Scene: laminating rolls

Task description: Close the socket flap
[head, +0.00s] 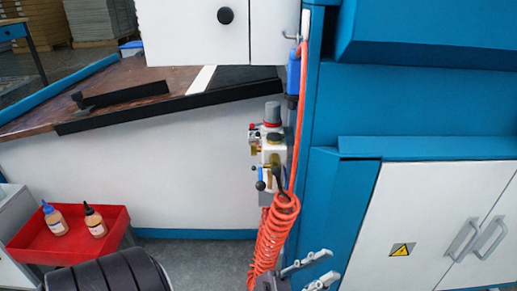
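I cannot clearly make out a socket flap in the head view. A small blue box (293,73) is fixed at the edge of the blue machine column; whether it is the socket, and how any flap on it stands, I cannot tell. My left gripper (333,264) is at the bottom centre, in front of the blue cabinet and well below the box. Its two grey fingers are apart with nothing seen between them. My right gripper is not in view.
An orange coiled hose (274,232) hangs close to the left gripper, below an air regulator unit (270,150). A white cabinet door (415,225) with a warning sign is at the right. A red tray (50,250) with two bottles stands at lower left.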

